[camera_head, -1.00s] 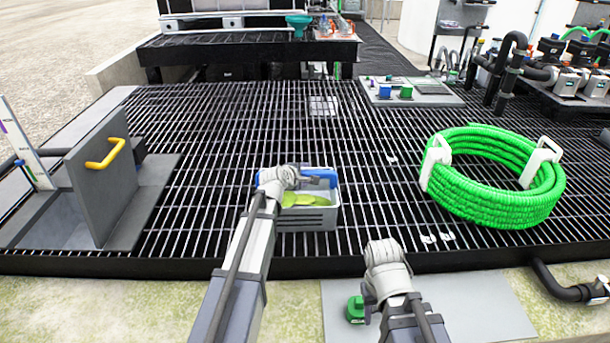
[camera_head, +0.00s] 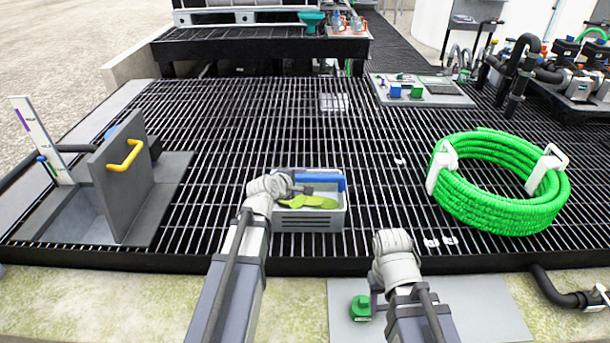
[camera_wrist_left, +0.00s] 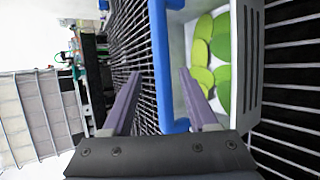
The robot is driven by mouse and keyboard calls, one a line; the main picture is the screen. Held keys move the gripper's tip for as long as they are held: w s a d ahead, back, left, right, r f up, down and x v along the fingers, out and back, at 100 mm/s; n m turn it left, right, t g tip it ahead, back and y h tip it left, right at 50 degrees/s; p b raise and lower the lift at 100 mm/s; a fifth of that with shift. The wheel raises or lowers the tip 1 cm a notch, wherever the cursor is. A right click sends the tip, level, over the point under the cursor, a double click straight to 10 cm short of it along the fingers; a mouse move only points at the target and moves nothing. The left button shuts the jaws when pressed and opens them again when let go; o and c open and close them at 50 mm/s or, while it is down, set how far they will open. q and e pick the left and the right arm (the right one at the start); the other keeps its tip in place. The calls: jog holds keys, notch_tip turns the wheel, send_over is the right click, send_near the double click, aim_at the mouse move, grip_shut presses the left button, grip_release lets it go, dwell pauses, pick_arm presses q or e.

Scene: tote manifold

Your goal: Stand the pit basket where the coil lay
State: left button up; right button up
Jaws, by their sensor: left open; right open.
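The pit basket (camera_head: 310,222) is a grey slotted bin with a blue bar (camera_head: 322,179) along its far side and green leaves inside. It stands on the black grating, centre front. My left gripper (camera_head: 300,189) is open over its left part. In the left wrist view, the open fingers (camera_wrist_left: 160,98) lie either side of the blue bar (camera_wrist_left: 166,60); contact cannot be told. The green coil (camera_head: 500,205), with white clips, lies on the grating at the right. My right gripper (camera_head: 377,303) is low at the front, largely hidden by its own wrist.
A grey upright panel with a yellow handle (camera_head: 126,156) stands at the left. Small white pieces (camera_head: 440,241) lie near the coil. The grating (camera_head: 235,120) behind the basket is mostly clear.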

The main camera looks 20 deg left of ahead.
pick_arm(q)
jog(key=shift+s, duration=0.1)
jog(key=s+d+f+m+g+h, duration=0.1)
jog(key=s+d+f+m+g, duration=0.45)
jog(key=d, duration=0.45)
jog(key=s+d+f+m+g+y, duration=0.2)
jog(key=s+d+m+g, duration=0.1)
jog(key=s+m, duration=0.5)
jog(key=s+d+f+m+g+y, duration=0.2)
jog(key=s+d+f+m+g, duration=0.1)
jog(key=s+m, duration=0.6)
jog(key=s+d, duration=0.1)
jog(key=s, duration=0.3)
